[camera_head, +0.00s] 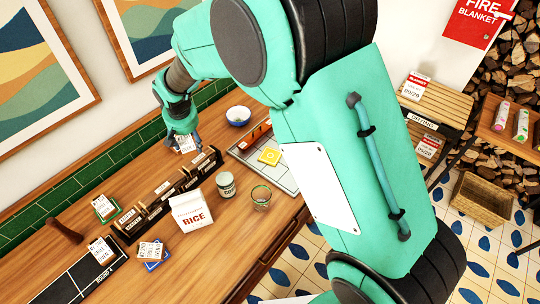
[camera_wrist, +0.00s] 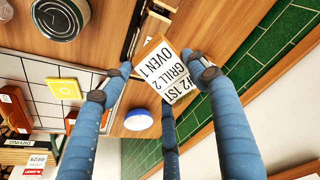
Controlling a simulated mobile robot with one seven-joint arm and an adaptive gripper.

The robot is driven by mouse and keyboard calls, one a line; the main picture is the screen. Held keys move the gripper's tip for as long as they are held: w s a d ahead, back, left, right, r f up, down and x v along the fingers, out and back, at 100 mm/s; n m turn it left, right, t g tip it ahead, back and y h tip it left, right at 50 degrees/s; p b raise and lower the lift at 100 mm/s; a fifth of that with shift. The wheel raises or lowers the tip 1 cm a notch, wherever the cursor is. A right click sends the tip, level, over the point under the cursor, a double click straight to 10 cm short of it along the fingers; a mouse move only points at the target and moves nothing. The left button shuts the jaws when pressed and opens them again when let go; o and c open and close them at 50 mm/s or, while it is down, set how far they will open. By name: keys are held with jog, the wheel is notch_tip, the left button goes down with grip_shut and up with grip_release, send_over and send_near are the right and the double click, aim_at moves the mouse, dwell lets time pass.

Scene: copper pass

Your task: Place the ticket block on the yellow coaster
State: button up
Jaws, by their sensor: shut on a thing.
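In the head view my gripper (camera_head: 181,132) holds the block (camera_head: 185,144) near the green tiled wall, behind the dark rack. The yellow coaster (camera_head: 269,156) lies on a pale gridded tray, to the right of the gripper. It also shows at the left of the wrist view (camera_wrist: 65,88), apart from the block. The coaster looks bare.
The dark ticket rack (camera_head: 165,192), rice carton (camera_head: 190,210), can (camera_head: 226,184) and glass (camera_head: 261,196) stand in front. An orange thing (camera_head: 255,134) lies on the tray (camera_head: 285,179). Blocks stand on green and blue coasters at left.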

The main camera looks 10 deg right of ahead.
jog(key=s+d+m+h+p, duration=0.15)
jog(key=s+d, duration=0.35)
jog(key=d, duration=1.1)
jog(key=s+d+m, duration=0.3)
jog(key=s+d, duration=0.3)
jog(key=d, duration=1.1)
notch_tip(320, 180, down, 9)
jog(key=shift+w+d, duration=0.1)
jog(key=shift+w, duration=0.1)
send_over(273, 154)
jog(key=s, duration=0.1)
jog(key=shift+s+f, duration=0.15)
jog(key=shift+f, duration=0.6)
jog(key=shift+f+b, duration=0.3)
jog(key=shift+f, duration=1.45)
jog(key=shift+f, duration=0.15)
